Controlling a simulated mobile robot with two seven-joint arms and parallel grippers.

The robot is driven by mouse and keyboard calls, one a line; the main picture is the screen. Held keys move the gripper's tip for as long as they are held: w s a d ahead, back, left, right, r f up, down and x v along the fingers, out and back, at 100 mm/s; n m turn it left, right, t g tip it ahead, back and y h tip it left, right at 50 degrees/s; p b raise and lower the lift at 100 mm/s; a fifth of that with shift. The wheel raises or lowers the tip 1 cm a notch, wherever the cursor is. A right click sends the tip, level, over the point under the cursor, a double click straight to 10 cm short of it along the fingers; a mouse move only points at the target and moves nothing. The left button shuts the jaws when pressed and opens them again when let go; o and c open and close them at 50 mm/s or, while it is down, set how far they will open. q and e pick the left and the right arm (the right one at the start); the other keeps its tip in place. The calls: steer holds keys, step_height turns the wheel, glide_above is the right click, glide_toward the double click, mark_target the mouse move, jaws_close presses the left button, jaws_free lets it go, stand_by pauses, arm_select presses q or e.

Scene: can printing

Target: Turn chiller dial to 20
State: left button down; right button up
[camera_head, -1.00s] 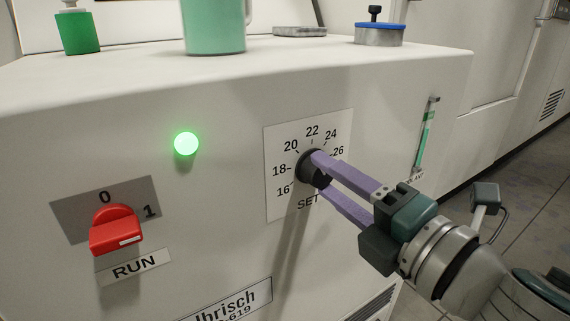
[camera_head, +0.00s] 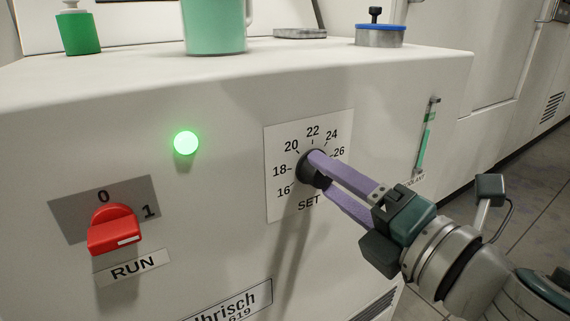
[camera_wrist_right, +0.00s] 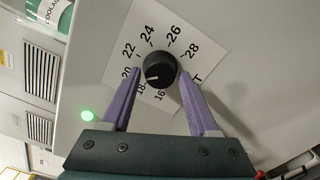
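The chiller dial (camera_head: 306,172) is a round black knob on a white scale plate (camera_head: 283,205) marked 16 to 26 and SET in the head view. The wrist view shows the dial (camera_wrist_right: 160,70) from the front, with its scale up to 28. A white mark on the knob points to about 18. My right gripper (camera_head: 316,168) has its purple fingers at the dial, one on each side. In the wrist view the right gripper (camera_wrist_right: 160,72) is open, with small gaps beside the knob; contact is unclear. My left gripper is not in view.
A lit green lamp (camera_head: 186,143) and a red RUN switch (camera_head: 115,232) sit on the chiller front, left of the dial. A green level gauge (camera_head: 426,135) is to the right. A green bottle (camera_head: 78,33), a mug (camera_head: 214,25) and a blue-rimmed tin (camera_head: 380,34) stand on top.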

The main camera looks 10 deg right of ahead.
steer(key=shift+o, duration=1.4)
steer(key=v, duration=1)
